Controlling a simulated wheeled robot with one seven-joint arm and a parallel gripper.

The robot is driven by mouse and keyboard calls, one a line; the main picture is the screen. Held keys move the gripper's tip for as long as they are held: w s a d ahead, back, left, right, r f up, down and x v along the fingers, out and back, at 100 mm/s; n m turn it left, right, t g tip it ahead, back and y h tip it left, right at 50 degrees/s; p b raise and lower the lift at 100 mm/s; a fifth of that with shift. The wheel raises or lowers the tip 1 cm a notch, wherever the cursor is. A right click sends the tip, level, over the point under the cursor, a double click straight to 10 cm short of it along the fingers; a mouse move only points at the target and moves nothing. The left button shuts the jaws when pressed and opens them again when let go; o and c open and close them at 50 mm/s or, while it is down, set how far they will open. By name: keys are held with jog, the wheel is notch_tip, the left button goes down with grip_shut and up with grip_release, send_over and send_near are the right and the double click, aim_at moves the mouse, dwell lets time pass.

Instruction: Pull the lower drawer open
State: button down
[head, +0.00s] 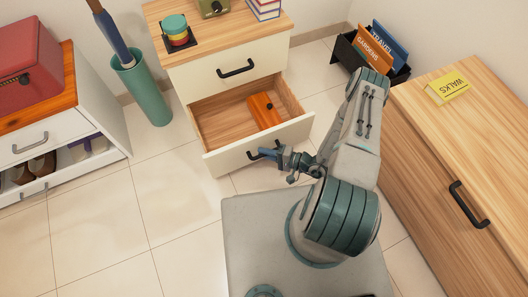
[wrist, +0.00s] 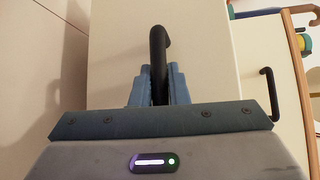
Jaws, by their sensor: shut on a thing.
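The lower drawer (head: 223,160) of the cream cabinet with a wooden top stands pulled out, and its wooden inside shows. An orange-brown box (head: 264,110) lies in it toward the right. My gripper (head: 268,151) is at the drawer's front, and its fingers are shut on the dark bar handle (wrist: 158,50). In the wrist view my gripper (wrist: 158,88) has the handle between its blue fingers. The upper drawer (head: 203,86) is closed, with its own dark handle (head: 236,69).
A teal umbrella stand (head: 145,95) stands left of the cabinet. A white shoe cabinet (head: 60,130) is at the left. A black rack (head: 345,50) with books and a wooden cabinet (head: 420,120) are at the right. The tiled floor in front is clear at left.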

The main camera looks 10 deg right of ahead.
aim_at(253, 145)
jog(key=shift+s, duration=0.2)
jog(key=c, duration=1.7)
grip_release()
jog(key=shift+o, duration=0.6)
notch_tip(253, 145, up, 5)
jog(key=p, duration=0.2)
jog(key=shift+w+f+p, duration=0.15)
jog(key=shift+f+p, duration=0.05)
jog(key=shift+p, duration=0.15)
jog(key=o, duration=1.2)
jog(key=d+r, duration=0.1)
jog(key=s+d+r+p, duration=0.1)
jog(key=d, duration=0.1)
jog(key=shift+r, duration=0.1)
jog(key=s+d+r, duration=0.1)
jog(key=d, duration=0.1)
jog(key=s+d+r+p, duration=0.1)
jog(key=d, duration=0.1)
jog(key=s+d+r+p, duration=0.1)
jog(key=d+r, duration=0.1)
jog(key=d, duration=0.1)
jog(key=c, duration=1.3)
jog(key=shift+s+d+r, duration=0.1)
jog(key=shift+s+d, duration=0.1)
jog(key=shift+d, duration=0.2)
